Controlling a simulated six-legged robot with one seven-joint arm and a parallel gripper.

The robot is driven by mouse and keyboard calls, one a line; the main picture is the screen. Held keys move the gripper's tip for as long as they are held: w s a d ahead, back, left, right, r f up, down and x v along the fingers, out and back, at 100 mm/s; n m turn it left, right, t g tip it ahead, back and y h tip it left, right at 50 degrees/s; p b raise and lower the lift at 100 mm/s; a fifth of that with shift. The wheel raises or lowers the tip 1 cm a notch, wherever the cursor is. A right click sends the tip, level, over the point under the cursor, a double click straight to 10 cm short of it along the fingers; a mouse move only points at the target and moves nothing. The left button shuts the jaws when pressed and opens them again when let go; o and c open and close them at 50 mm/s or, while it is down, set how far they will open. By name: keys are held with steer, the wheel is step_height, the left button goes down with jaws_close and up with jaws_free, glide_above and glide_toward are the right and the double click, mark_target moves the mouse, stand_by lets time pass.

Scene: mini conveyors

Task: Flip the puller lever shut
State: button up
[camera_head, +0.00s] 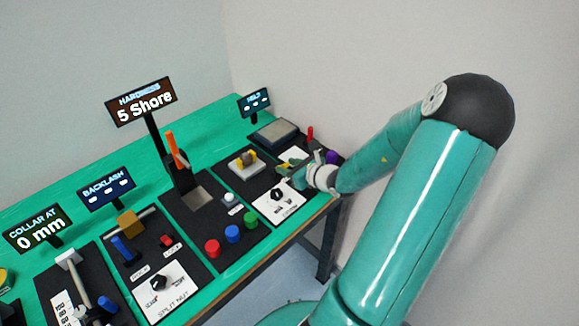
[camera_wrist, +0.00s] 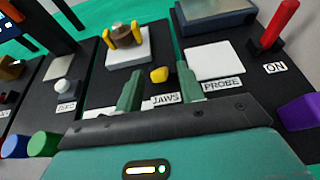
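The puller station shows yellow jaws (camera_wrist: 124,36) around a brown round piece on a white block; in the head view the yellow jaws (camera_head: 243,161) stand on a black panel. A small yellow lever or knob (camera_wrist: 160,75) sits in front of them by the JAWS label (camera_wrist: 165,99); I cannot tell its position. My gripper (camera_wrist: 158,82) is open, its two green fingers apart. In the wrist view the yellow knob appears between and just beyond the fingertips; contact is not clear. In the head view my gripper (camera_head: 288,168) is over the right-hand panels and hides part of them.
To the right are a white PROBE pad (camera_wrist: 214,63), a red ON lever (camera_wrist: 278,25) and a purple block (camera_wrist: 300,112). A black dial (camera_head: 277,194) sits on a white plate at the table's front. Red, blue and green buttons (camera_head: 232,233) and a HARDNESS display (camera_head: 140,102) stand left.

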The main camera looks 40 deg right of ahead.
steer(key=shift+c, duration=0.2)
jaws_close()
steer(key=shift+s+f+t, duration=0.35)
steer(key=shift+f+t, duration=0.05)
steer(key=shift+t, duration=0.4)
steer(key=shift+o, duration=0.2)
jaws_free()
